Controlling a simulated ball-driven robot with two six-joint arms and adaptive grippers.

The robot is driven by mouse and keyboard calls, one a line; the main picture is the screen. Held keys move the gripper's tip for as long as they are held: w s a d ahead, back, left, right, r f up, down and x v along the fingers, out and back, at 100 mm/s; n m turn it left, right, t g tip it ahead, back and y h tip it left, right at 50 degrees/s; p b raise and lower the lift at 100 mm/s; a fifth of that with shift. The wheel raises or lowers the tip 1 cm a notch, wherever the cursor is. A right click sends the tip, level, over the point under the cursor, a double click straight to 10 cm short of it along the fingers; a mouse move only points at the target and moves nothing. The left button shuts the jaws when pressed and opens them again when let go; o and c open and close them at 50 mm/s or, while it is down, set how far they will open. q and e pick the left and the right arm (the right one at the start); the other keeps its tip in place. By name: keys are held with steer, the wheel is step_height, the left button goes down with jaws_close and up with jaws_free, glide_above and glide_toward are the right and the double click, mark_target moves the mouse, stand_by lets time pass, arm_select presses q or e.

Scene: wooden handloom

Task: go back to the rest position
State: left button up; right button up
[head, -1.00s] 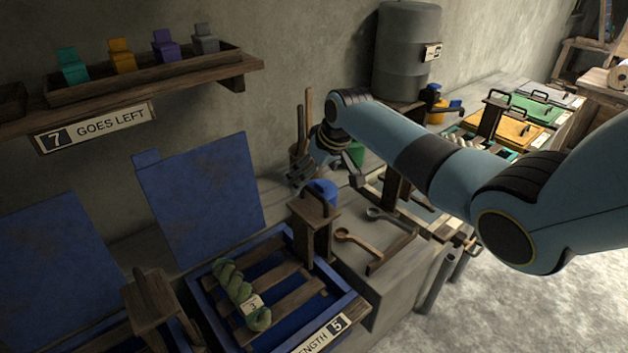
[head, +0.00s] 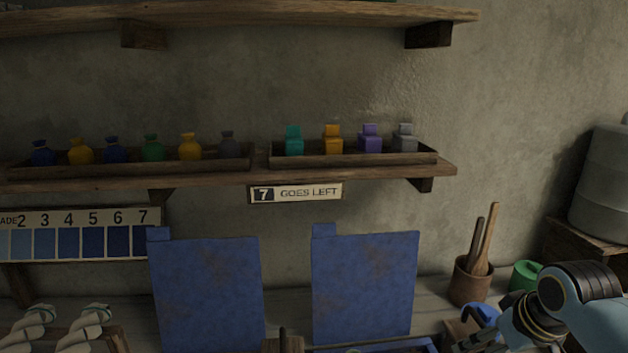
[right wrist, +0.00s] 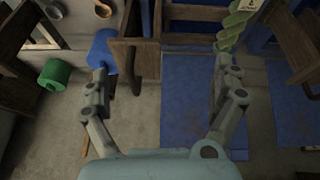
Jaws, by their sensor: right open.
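My right gripper (right wrist: 163,68) is open, with its two fingers spread wide and nothing between the tips in the right wrist view. In the head view my right arm shows at the lower right corner, and the gripper (head: 492,338) is partly cut off by the bottom edge. It is beside a blue container (head: 481,312), which also shows close to the left finger in the right wrist view (right wrist: 103,50). My left gripper is not in view.
Two upright blue panels (head: 207,295) (head: 364,285) stand against the wall. A shelf (head: 352,175) holds small bags and blocks. A pot (head: 471,284) with wooden sticks and a green container (head: 525,276) are near my right arm. A green skein (right wrist: 232,28) lies beyond the right finger.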

steer(key=s+a+r, duration=0.2)
steer(key=s+r, duration=0.1)
steer(key=s, duration=0.5)
steer(key=s+a+r, duration=0.1)
steer(key=s+r, duration=0.2)
steer(key=s, duration=0.6)
steer(key=s+a+r, duration=0.2)
steer(key=s+r, duration=0.1)
steer(key=s, duration=0.5)
step_height(320, 180, down, 40)
steer(key=s+d+m+g+b, duration=0.1)
steer(key=s+d+g+b, duration=0.15)
steer(key=b, duration=1.05)
steer(key=s+f+b, duration=0.3)
steer(key=s+f, duration=0.3)
steer(key=f, duration=0.3)
steer(key=s+d+f+b, duration=0.1)
steer(key=s+f+b, duration=0.3)
steer(key=f, duration=0.5)
steer(key=s+f+b, duration=0.4)
steer(key=s+f, duration=0.4)
steer(key=f, duration=0.1)
steer(key=shift+d+f+g+h, duration=0.15)
steer(key=shift+g+h, duration=0.25)
steer(key=shift+g, duration=0.05)
